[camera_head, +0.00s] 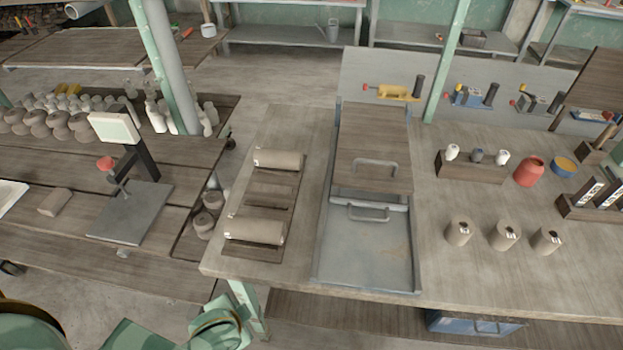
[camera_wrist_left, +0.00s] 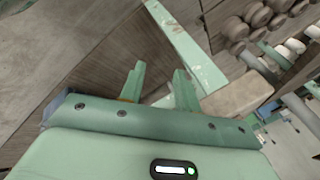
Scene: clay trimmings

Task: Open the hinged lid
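A wooden panel with a grey bar handle (camera_head: 375,163), which looks like the hinged lid (camera_head: 372,135), lies over the back part of a grey metal tray or bin (camera_head: 365,265) on the workbench. A second bar handle (camera_head: 368,212) sits on a grey strip just in front of the panel. The front part of the tray is uncovered and looks empty. The hinge itself cannot be made out. My left gripper (camera_wrist_left: 159,70) is open and empty in the left wrist view, its fingers apart, away from the lid. My right gripper is in neither view.
Clay rolls (camera_head: 278,160) lie on a board left of the tray. Grey cylinders (camera_head: 505,235), a red jar (camera_head: 529,171) and a wooden rack (camera_head: 470,166) stand to its right. A green post (camera_head: 446,60) rises behind. The bench's front right surface is clear.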

